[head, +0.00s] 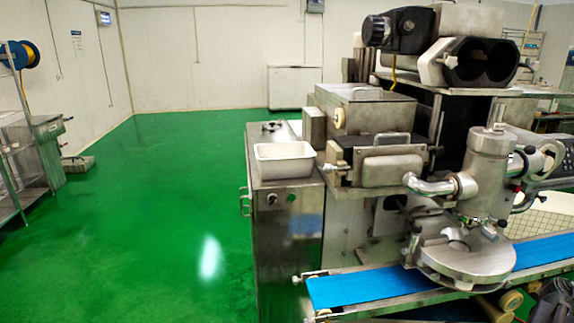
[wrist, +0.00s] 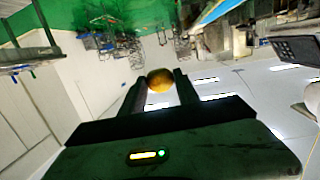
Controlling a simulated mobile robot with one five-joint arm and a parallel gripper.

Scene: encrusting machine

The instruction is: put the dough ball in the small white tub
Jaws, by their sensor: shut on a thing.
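The dough ball (wrist: 160,80) is round and yellow-brown. It sits between the two dark fingertips of my gripper (wrist: 160,76) in the wrist view, and the gripper is shut on it. The small white tub (head: 284,170) stands upright on the steel cabinet left of the machine in the head view. Its open top faces up, and what I see of its inside looks empty. My gripper and the ball do not show in the head view, so their distance from the tub cannot be told.
The steel encrusting machine (head: 385,170) stands right of the tub, with a blue conveyor belt (head: 360,287) at its front. The steel cabinet (head: 285,235) bears the tub. Green floor (head: 150,230) is open to the left. A metal rack (head: 15,150) stands at the far left.

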